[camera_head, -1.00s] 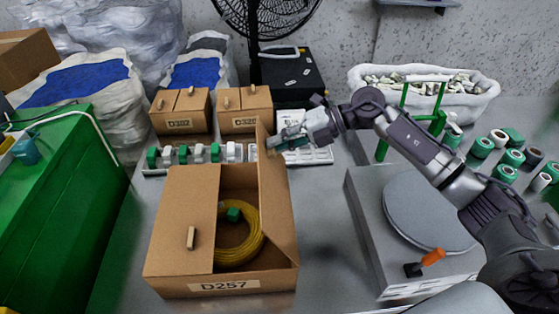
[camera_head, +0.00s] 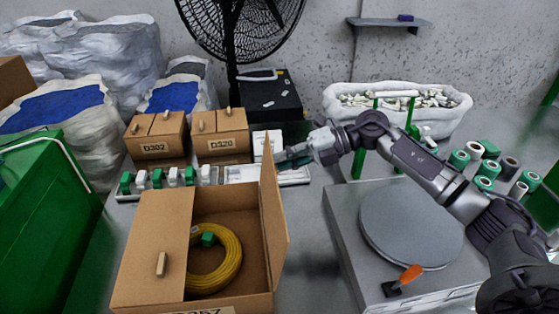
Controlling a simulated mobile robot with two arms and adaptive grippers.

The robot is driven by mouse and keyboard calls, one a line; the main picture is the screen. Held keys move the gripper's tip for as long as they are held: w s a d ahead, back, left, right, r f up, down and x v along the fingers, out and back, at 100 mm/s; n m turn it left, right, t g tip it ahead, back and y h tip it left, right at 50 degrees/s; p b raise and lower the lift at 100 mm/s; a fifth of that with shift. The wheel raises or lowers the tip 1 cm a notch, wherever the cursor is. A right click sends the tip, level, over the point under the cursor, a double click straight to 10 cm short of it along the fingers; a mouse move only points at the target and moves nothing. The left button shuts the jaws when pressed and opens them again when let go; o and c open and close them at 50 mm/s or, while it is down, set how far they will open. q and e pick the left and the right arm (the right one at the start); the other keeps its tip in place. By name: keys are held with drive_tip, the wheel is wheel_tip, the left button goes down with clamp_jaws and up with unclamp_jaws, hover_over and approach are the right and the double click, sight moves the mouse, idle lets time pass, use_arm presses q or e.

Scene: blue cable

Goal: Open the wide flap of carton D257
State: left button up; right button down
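Carton D257 (camera_head: 150,245) sits on the table at lower left of centre, its label partly cut off by the bottom edge. Its left flap, with a small wooden handle (camera_head: 161,264), lies flat over the left part. The right flap (camera_head: 274,220) stands up, nearly upright and leaning slightly right. Inside lie a coil of yellow cable (camera_head: 229,262) and a green piece (camera_head: 208,239). My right gripper (camera_head: 282,161) is just right of the standing flap's far upper edge; I cannot tell whether it touches it or how far its fingers are apart. My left gripper is out of view.
Cartons D302 (camera_head: 157,139) and D320 (camera_head: 219,138) stand behind, with a row of green and white pieces (camera_head: 158,179) before them. A grey device with a round plate (camera_head: 411,224) stands right. A green bin (camera_head: 45,215) is at left.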

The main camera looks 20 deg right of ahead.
drive_tip(key=shift+s+f+g, duration=0.3)
drive_tip(key=shift+f, duration=0.6)
drive_tip(key=c, duration=1.5)
unclamp_jaws()
drive_tip(key=o, duration=0.3)
drive_tip(key=shift+w+f, duration=0.1)
drive_tip(key=shift+w, duration=0.1)
drive_tip(key=shift+a, duration=0.1)
drive_tip(key=v, duration=1.2)
drive_tip(key=shift+r, duration=0.4)
